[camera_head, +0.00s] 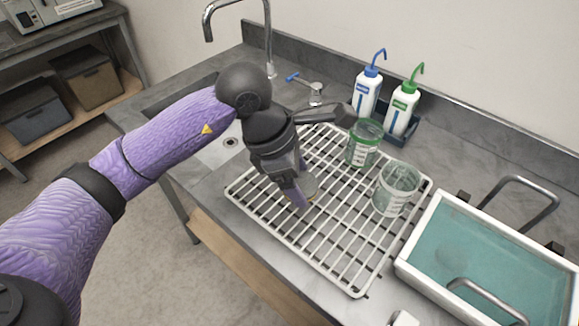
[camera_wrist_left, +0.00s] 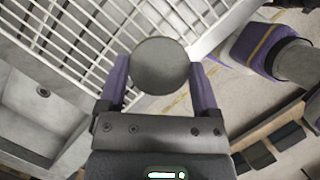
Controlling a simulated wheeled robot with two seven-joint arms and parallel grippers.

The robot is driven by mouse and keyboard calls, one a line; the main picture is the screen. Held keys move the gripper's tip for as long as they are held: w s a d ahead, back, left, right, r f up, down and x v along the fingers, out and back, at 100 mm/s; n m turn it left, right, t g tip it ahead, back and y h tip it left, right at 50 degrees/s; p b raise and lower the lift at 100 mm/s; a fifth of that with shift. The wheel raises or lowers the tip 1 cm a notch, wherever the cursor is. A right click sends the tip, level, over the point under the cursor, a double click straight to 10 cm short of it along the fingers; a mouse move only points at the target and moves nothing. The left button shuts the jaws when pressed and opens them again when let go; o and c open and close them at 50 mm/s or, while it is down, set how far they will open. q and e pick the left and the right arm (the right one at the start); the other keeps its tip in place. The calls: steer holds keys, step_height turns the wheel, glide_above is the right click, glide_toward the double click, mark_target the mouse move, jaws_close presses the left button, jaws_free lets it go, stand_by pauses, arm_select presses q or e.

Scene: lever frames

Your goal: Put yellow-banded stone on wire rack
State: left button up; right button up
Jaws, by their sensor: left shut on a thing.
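In the left wrist view the stone (camera_wrist_left: 160,66) is a round grey face between two purple fingers. My left gripper (camera_head: 302,194) points down over the left part of the white wire rack (camera_head: 340,262) and is shut on the stone. The rack also shows in the left wrist view (camera_wrist_left: 75,38). Whether the stone touches the bars I cannot tell. The gripper hides part of the stone and rack. My right gripper is in neither view.
A green-rimmed glass jar (camera_head: 364,144) and a clear jar (camera_head: 393,190) stand at the rack's back right. Two wash bottles (camera_head: 403,108) are behind. A white tray with teal liquid (camera_head: 430,250) is at right. The rack's front is bare. A sink and faucet (camera_head: 268,40) are behind left.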

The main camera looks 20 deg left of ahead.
mark_target(302, 222)
arm_select(q)
step_height(302, 222, down, 10)
steer(key=shift+r+b, duration=0.1)
steer(key=shift+b, duration=0.95)
steer(key=shift+f, duration=0.2)
steer(key=o, duration=1.1)
steer(key=shift+r, duration=0.15)
steer(key=p+v, duration=0.2)
steer(key=v, duration=1)
steer(key=shift+d+r, duration=0.1)
